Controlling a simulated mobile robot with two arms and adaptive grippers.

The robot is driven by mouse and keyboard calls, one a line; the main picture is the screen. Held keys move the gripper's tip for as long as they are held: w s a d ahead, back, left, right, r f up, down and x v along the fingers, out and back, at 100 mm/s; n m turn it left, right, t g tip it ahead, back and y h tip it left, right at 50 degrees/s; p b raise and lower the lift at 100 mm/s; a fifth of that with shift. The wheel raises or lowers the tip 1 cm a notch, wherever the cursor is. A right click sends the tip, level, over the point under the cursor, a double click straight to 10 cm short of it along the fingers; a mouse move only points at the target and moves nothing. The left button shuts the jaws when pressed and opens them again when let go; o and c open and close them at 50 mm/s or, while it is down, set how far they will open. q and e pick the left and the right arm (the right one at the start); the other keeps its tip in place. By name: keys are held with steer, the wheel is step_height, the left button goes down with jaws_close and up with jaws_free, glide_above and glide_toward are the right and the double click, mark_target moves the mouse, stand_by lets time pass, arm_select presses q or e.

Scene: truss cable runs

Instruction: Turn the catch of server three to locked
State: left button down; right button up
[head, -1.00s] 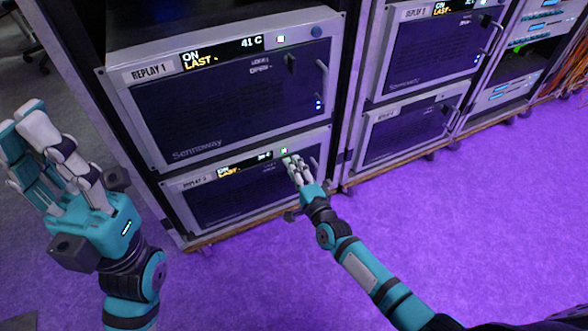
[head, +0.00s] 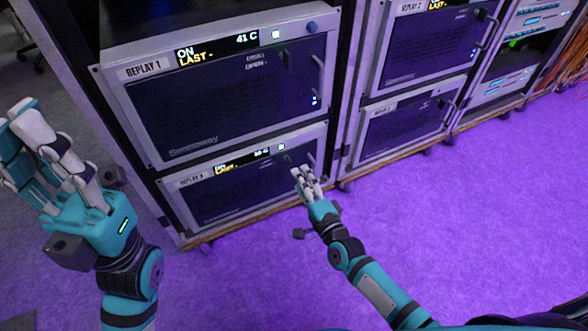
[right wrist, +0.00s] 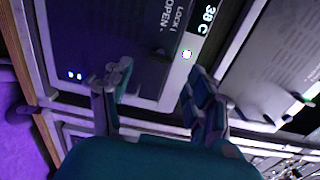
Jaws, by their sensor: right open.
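The lower left server (head: 235,190) has a small label whose number is hard to read; I take it as server three. Its catch (right wrist: 162,48) is a small dark piece beside the LOCK and OPEN lettering in the right wrist view; which way it points is unclear. My right gripper (head: 304,172) is open in front of the server's upper right part. In the right wrist view its fingers (right wrist: 157,82) stand apart, with the catch beyond the gap; I see no contact. My left gripper (head: 45,140) is raised at the left, open and empty, away from the servers.
The Replay 1 server (head: 225,95) sits directly above, with its own catch and handle. A second rack (head: 405,125) stands to the right. The server's handle (head: 312,160) is close to my right fingers. The purple carpet (head: 480,220) in front is clear.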

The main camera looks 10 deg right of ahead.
steer(key=v, duration=0.5)
steer(key=shift+s+d, duration=0.1)
steer(key=shift+s, duration=0.25)
